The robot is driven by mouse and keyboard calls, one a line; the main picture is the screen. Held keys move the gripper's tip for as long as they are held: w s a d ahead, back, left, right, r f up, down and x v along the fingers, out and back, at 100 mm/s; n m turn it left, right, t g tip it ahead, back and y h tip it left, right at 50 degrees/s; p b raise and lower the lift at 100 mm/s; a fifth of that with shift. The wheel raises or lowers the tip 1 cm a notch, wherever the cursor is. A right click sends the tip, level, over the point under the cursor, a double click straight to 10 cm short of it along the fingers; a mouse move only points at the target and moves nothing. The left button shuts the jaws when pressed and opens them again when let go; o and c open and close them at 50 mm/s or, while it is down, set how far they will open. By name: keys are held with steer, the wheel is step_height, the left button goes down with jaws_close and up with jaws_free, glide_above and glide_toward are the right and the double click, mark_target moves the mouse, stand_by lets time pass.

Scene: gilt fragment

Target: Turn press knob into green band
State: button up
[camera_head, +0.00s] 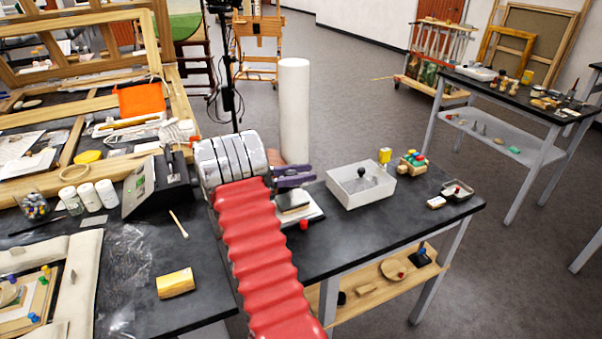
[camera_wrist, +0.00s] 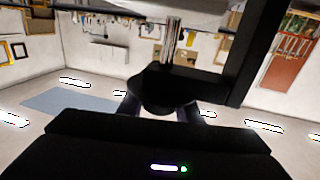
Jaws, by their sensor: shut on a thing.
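My gripper (camera_head: 297,175), with purple fingers, is at the small press (camera_head: 293,200) near the front edge of the bench. In the wrist view, which is upside down, my gripper (camera_wrist: 160,110) is shut on a dark round knob (camera_wrist: 163,88). A bright metal shaft (camera_wrist: 172,42) runs from the knob, beside a black frame (camera_wrist: 258,50). In the head view the knob is too small or hidden to make out. A grey box (camera_head: 152,186) with a small green patch on its face stands left of my wrist. I cannot tell whether that patch is the green band.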

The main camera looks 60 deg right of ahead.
steer(key=shift+s+a+r+m+g+y, duration=0.1)
steer(key=shift+a+m+g+y, duration=0.1)
steer(key=shift+m+g+y, duration=0.95)
steer(key=o, duration=1)
steer(key=shift+s+y, duration=0.1)
steer(key=shift+y, duration=0.15)
steer(key=shift+o, duration=0.2)
steer(key=shift+a, duration=0.1)
